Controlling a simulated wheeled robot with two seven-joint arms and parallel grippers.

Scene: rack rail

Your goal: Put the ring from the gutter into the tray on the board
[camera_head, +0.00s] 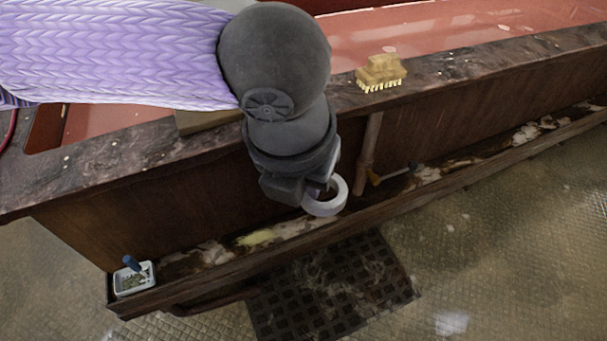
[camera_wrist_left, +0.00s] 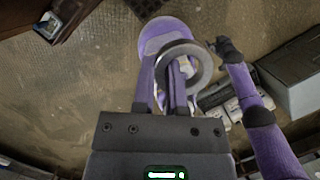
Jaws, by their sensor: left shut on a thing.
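The ring (camera_head: 338,203), pale and round, is at the tip of my left gripper (camera_head: 323,187), which is shut on its rim. In the head view it is in front of the gutter (camera_head: 455,173); its exact height there is hard to judge. The ring also shows in the left wrist view (camera_wrist_left: 204,68), between and beyond the fingers. A tan, flat wooden piece (camera_head: 203,121) on the board's dark edge (camera_head: 105,160) is partly hidden by my left arm; I cannot tell whether it is the tray. A dark end of my right arm shows in the left wrist view, but its jaws cannot be made out.
A small white dish (camera_head: 122,285) with a blue-handled tool stands at the gutter's left end. A brush (camera_head: 381,72) lies on the board's edge. A dark grate (camera_head: 335,290) lies on the floor.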

